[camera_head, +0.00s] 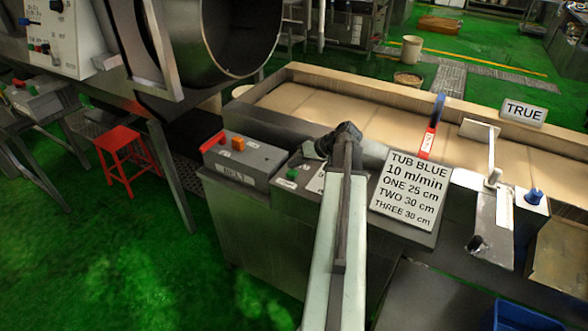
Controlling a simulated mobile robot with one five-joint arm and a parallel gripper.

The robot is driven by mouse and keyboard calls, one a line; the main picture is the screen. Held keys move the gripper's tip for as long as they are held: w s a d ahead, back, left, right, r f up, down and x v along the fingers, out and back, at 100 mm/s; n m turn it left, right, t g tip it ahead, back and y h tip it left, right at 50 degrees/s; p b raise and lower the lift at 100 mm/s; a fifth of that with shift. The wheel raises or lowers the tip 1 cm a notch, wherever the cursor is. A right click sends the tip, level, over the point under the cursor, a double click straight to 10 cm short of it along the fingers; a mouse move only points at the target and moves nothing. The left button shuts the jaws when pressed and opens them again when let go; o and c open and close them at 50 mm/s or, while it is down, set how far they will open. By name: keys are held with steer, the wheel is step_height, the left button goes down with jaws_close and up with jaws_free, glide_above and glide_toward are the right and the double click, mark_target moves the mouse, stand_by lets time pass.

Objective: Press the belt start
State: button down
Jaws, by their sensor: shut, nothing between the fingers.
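A green button (291,174) stands on the sloped grey control panel (285,190) at the near side of the belt. The panel has small white labels, too small to read, and I cannot tell from them which control starts the belt. My gripper (311,150) is shut and empty, a little above and to the right of the green button. A gap seems to show between them, but I cannot tell how large. My arm hides the panel's right part. The pale belt (390,125) runs behind the panel.
A grey box (240,160) with red and orange controls sits left of the panel. Right of my arm is a sign (408,190) reading TUB BLUE, 10 m/min. A red tag (427,143), a blue knob (534,196) and a TRUE sign (524,113) are further right. A large drum (225,40) stands upper left.

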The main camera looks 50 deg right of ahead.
mark_target(295, 173)
steer(key=shift+r, duration=0.1)
step_height(295, 173, up, 5)
steer(key=p, duration=0.5)
stand_by(0.7)
